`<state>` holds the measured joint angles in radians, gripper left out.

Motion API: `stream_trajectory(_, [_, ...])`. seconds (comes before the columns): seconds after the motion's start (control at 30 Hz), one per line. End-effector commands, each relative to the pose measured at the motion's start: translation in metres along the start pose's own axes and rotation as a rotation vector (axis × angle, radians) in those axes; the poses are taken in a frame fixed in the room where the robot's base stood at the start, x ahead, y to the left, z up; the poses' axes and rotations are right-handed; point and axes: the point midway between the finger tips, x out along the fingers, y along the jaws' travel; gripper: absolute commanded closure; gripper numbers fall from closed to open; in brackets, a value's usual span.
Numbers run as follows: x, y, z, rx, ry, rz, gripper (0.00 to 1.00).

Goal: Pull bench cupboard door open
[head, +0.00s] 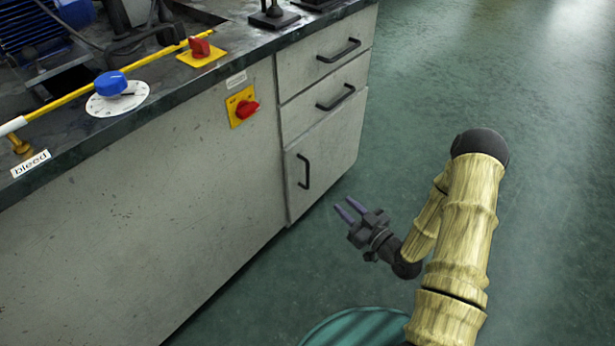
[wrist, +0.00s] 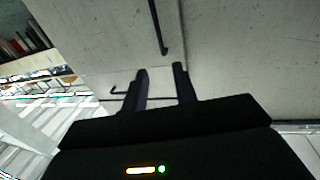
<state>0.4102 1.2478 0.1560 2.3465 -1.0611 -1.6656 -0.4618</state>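The bench cupboard door (head: 325,160) is a grey panel low at the right end of the bench front, and it looks shut. Its black upright bar handle (head: 304,171) is near the door's left edge. My gripper (head: 344,204) is open and empty, to the right of and below the handle in the head view, apart from it. In the wrist view the two dark fingers (wrist: 160,72) are spread, and a dark bar handle (wrist: 158,28) shows beyond the tips, roughly in line with the gap between them.
Two drawers with black handles (head: 336,97) sit above the door. A red knob on a yellow plate (head: 242,105) is on the bench front to the left. A blue dial (head: 111,84) is on the worktop. The green floor (head: 470,80) to the right is clear.

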Motion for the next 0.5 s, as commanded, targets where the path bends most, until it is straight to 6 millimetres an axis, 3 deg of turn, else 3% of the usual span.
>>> stream_trajectory(0.27, [0.002, 0.000, -0.001, -0.002, -0.002, -0.001, 0.72])
stream_trajectory(0.5, [0.026, 0.000, 0.001, -0.005, 0.000, -0.004, 0.72])
